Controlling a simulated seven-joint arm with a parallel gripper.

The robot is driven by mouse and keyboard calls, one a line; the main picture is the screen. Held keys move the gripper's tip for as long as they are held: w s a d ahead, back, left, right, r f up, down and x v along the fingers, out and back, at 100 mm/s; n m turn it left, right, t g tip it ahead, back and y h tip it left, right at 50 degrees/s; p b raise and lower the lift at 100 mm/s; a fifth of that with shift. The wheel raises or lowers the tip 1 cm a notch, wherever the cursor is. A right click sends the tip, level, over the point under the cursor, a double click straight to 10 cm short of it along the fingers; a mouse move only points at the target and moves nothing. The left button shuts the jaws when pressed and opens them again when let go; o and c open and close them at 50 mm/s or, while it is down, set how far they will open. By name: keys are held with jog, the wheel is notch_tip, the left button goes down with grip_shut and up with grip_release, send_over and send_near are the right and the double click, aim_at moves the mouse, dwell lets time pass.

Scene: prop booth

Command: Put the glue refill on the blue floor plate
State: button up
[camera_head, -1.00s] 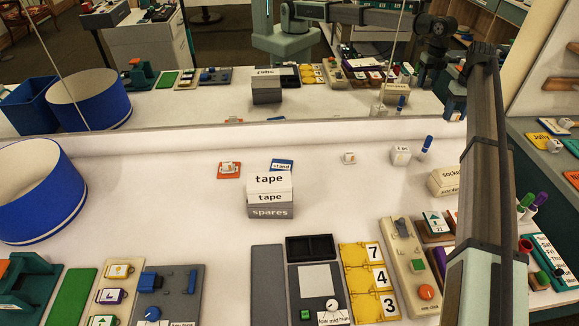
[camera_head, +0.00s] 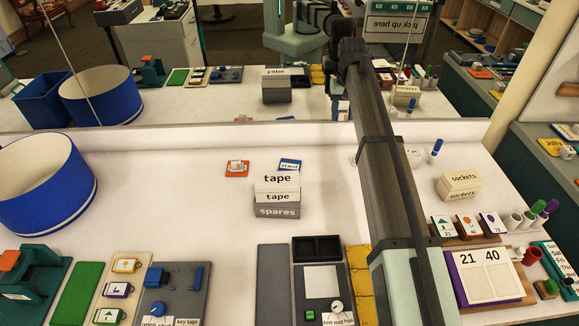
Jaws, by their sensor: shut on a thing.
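A small blue plate (camera_head: 288,165) with a white label reading "stand" lies on the white table, just behind the tape boxes; I take it for the blue floor plate. Its visible top carries nothing but the label. My arm crosses the picture from the bottom to the top, right of the blue plate. My gripper does not show; the arm link hides that region. I cannot make out a glue refill anywhere. A small white item at the arm's left edge is mostly hidden behind the arm, and I cannot tell what it is.
A stack of tape and spares boxes (camera_head: 277,197) stands right in front of the blue plate. An orange plate (camera_head: 236,168) with a small white item lies to its left. A large blue drum (camera_head: 42,190) is far left. A mirror runs along the back. Table left of the boxes is clear.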

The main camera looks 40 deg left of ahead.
send_over(289, 166)
jog(key=shift+d+f, duration=0.1)
jog(key=shift+f, duration=7.4)
jog(key=shift+f, duration=0.15)
jog(key=o, duration=1)
jog(key=shift+o, duration=0.2)
notch_tip(289, 166, up, 12)
